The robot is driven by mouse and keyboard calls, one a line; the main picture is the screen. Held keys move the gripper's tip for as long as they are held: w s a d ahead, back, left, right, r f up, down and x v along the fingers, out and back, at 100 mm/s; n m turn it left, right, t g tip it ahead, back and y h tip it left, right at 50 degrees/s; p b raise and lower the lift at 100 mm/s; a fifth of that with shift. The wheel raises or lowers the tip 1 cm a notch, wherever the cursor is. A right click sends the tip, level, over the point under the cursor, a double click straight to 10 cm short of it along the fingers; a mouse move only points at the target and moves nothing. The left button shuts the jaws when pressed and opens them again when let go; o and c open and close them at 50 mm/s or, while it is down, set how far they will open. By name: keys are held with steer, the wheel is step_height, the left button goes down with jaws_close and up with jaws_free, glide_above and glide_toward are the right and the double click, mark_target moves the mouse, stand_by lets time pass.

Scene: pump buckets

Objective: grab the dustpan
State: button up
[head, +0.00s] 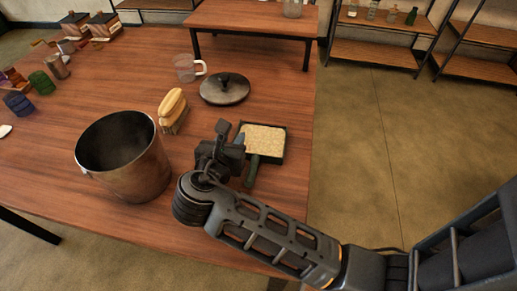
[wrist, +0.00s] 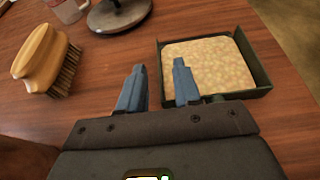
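The dustpan (head: 265,143) lies on the wooden table, a dark green pan with a tan speckled surface inside. Its dark handle (head: 251,172) points toward the front of the table, beside my gripper. In the wrist view the pan (wrist: 258,68) is ahead and to the right, and its handle is mostly hidden behind my gripper. My gripper (wrist: 160,85) is open, with a gap between its two fingers and nothing between them. In the head view my gripper (head: 222,140) is just left of the dustpan and above the table.
A brush (head: 173,111) stands left of my gripper, and a large metal bucket (head: 125,158) is further left. A dark lid (head: 225,89) and a glass mug (head: 187,68) are behind. Bare table (head: 285,190) lies right of the handle, up to the table's edge.

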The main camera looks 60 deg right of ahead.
steer(key=x, duration=0.5)
steer(key=shift+w+d+f, duration=0.1)
steer(key=shift+w+f, duration=0.15)
steer(key=shift+f, duration=0.15)
steer(key=shift+c, duration=0.3)
jaws_close()
